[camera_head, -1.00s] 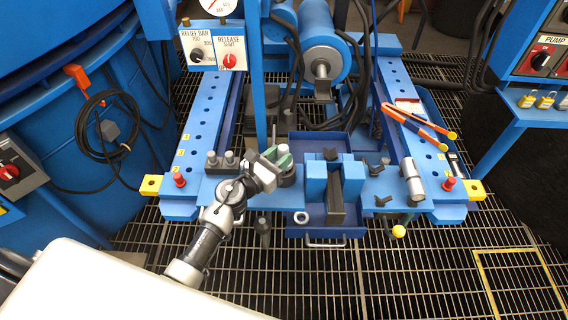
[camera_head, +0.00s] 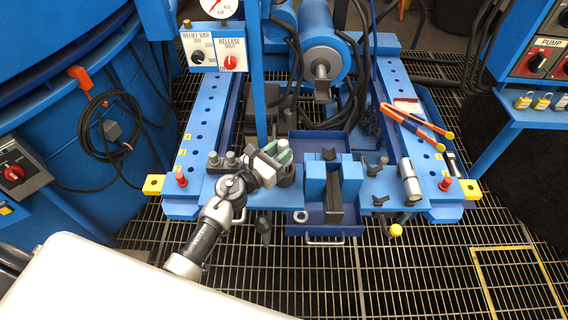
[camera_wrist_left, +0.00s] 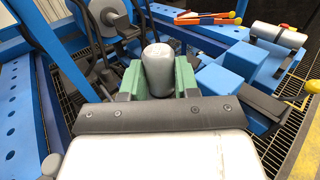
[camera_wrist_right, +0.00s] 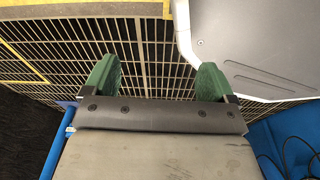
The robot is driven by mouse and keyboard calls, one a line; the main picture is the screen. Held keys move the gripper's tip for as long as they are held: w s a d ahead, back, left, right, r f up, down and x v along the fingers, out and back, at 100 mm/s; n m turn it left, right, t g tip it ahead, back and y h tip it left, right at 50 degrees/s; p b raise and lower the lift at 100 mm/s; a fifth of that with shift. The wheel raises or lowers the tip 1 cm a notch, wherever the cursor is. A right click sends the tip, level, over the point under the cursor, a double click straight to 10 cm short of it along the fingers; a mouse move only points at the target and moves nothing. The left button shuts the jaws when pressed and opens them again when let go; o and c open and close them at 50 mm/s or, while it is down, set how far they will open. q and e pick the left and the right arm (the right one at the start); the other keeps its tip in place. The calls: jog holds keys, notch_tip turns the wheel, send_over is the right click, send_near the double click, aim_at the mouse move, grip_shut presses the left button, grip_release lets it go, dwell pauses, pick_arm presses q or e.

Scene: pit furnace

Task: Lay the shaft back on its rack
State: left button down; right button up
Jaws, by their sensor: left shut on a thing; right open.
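I cannot tell whether the cylinder touches the seat. My right gripper (camera_wrist_right: 158,78) is open and empty above the floor grating. I cannot make out for certain which part is the rack.
A blue block fixture with a dark slot (camera_head: 335,190) stands right of my left gripper. Another grey cylinder (camera_head: 411,180) lies farther right, near orange-handled pliers (camera_head: 418,122). A blue tray (camera_head: 325,230) sits under the beam, and a ring (camera_head: 301,216) lies in it.

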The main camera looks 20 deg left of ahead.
pick_arm(q)
jog(key=shift+r+p, duration=0.45)
jog(key=shift+r, duration=0.25)
jog(key=shift+r+p, duration=0.45)
jog(key=shift+r, duration=0.05)
jog(key=shift+r+p, duration=1.05)
jog(key=shift+r, duration=0.2)
pick_arm(e)
jog(key=s+d+f, duration=0.1)
jog(key=s, duration=0.8)
jog(key=shift+d+f+g, duration=0.15)
jog(key=shift+d+g, duration=0.15)
jog(key=shift+d, duration=0.1)
